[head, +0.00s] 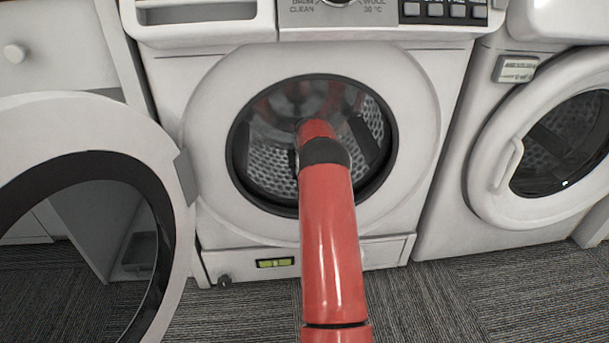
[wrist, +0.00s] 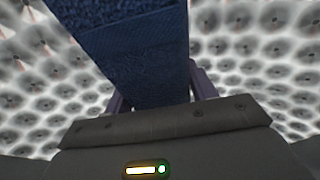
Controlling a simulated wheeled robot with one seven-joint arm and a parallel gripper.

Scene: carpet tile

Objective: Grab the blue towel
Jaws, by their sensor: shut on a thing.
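The blue towel (wrist: 130,50) fills the upper middle of the wrist view, its dark blue woven cloth reaching down between the fingers of my gripper (wrist: 155,95). The gripper is shut on the towel inside the perforated metal drum. In the head view my red arm reaches into the open drum of the middle washing machine (head: 415,110). There the towel and the gripper's fingertips are hidden by my arm and the drum's shadow.
The washer's round door (head: 95,135) stands swung open to the left. A second machine (head: 440,215) with a closed door is on the right. A white cabinet (head: 60,60) stands at the far left. Grey carpet (head: 440,305) in front is clear.

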